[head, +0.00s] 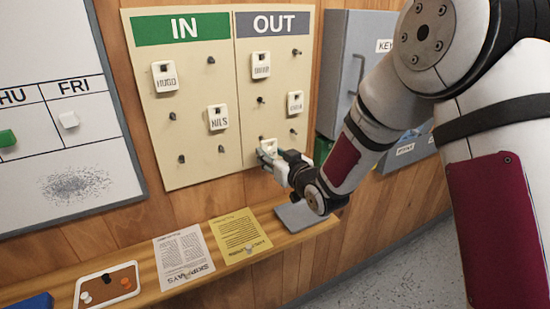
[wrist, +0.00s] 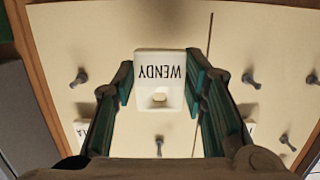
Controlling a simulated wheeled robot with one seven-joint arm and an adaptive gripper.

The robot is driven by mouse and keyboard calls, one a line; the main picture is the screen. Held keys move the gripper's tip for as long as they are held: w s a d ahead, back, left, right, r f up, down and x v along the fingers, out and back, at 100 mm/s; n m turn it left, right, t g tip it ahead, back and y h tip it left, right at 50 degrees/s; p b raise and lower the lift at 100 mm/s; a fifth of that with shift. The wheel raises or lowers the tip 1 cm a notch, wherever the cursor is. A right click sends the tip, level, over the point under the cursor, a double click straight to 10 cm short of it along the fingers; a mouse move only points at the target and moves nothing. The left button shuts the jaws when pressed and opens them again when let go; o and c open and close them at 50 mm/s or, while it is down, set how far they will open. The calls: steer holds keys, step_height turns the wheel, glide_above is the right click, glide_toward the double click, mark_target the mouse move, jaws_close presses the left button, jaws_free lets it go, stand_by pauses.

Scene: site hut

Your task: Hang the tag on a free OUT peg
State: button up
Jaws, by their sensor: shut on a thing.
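My gripper (head: 268,155) is shut on a white tag (wrist: 160,67) lettered WENDY, with one finger on each side of it. The tag (head: 268,145) is at the lower left of the OUT half (head: 277,75) of the board. In the wrist view its lettering is upside down and its slot shows pale, with no peg seen through it. I cannot tell whether it touches the board. Bare OUT pegs show at top right (head: 296,52), middle left (head: 261,100) and lower right (head: 293,131). Any peg behind the held tag is hidden.
OUT also holds a tag at top left (head: 261,65) and one at middle right (head: 295,103). The IN half holds HUGO (head: 165,76) and NILS (head: 218,117). A grey key cabinet (head: 345,55) stands right of the board. A wooden shelf (head: 215,268) with papers runs below.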

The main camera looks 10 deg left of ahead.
steer(key=shift+b+x, duration=0.9)
steer(key=shift+x, duration=0.8)
steer(key=shift+a+r, duration=0.1)
steer(key=shift+r, duration=0.05)
steer(key=o, duration=1.1)
steer(key=shift+c, duration=0.2)
